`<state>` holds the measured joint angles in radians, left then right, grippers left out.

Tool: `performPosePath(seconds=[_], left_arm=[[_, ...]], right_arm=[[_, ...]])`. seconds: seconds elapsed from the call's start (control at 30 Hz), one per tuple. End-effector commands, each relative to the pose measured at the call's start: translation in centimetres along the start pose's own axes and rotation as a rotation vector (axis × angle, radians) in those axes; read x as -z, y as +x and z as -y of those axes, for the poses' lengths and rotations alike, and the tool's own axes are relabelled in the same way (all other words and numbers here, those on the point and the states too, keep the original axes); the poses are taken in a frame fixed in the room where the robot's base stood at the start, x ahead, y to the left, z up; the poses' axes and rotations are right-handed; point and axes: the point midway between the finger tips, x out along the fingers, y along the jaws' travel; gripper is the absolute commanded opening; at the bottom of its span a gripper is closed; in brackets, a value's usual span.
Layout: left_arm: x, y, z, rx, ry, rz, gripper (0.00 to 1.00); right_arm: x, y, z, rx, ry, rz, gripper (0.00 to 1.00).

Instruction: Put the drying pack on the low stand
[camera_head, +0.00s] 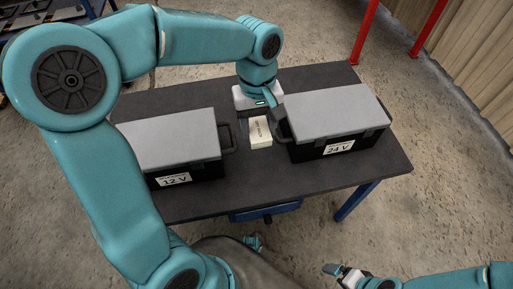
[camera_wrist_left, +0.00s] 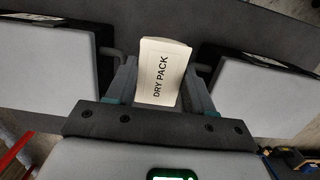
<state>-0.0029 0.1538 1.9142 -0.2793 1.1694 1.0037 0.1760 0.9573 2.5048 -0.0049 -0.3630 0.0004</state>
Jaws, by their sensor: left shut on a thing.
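The drying pack (camera_head: 259,132) is a small cream-white block on the dark table between two cases. In the left wrist view, the pack (camera_wrist_left: 163,70) shows the print "DRY PACK". My left gripper (camera_wrist_left: 160,82) has a finger on each side of the pack and is shut on it. In the head view, my left gripper (camera_head: 260,114) reaches down over the pack's far end. Whether the pack touches the surface below is unclear. I cannot make out the low stand. My right gripper (camera_head: 338,271) is low in the head view, away from the table; its finger gap is unclear.
A grey-lidded black case marked "12 V" (camera_head: 176,147) stands to the left of the pack. A similar case marked "24 V" (camera_head: 333,121) stands close on the right. Their side handles narrow the gap. The table (camera_head: 300,178) is bare along its front.

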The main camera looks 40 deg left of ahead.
Motion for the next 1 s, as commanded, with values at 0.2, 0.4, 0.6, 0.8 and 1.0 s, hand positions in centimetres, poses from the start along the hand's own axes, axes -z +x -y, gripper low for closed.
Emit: performPosePath(seconds=[0.2, 0.4, 0.6, 0.8, 1.0], left_arm=[[0.6, 6.5, 0.0, 0.002, -0.001, 0.003, 0.22], [1.0, 8.6, -0.1, -0.001, 0.001, 0.000, 0.22], [1.5, 12.0, -0.2, 0.002, 0.000, 0.003, 0.22], [2.0, 14.3, -0.2, 0.000, 0.001, 0.001, 0.22], [2.0, 14.3, -0.2, -0.001, 0.001, 0.000, 0.22]], right_arm=[[0.0, 2.1, -0.8, 0.000, 0.000, 0.000, 1.00], [0.0, 2.5, -0.9, 0.000, 0.000, 0.000, 1.00], [0.1, 3.6, -1.3, 0.000, 0.000, 0.000, 1.00], [0.1, 4.1, -1.5, 0.000, 0.000, 0.000, 1.00], [0.1, 4.0, -1.4, 0.000, 0.000, 0.000, 1.00]])
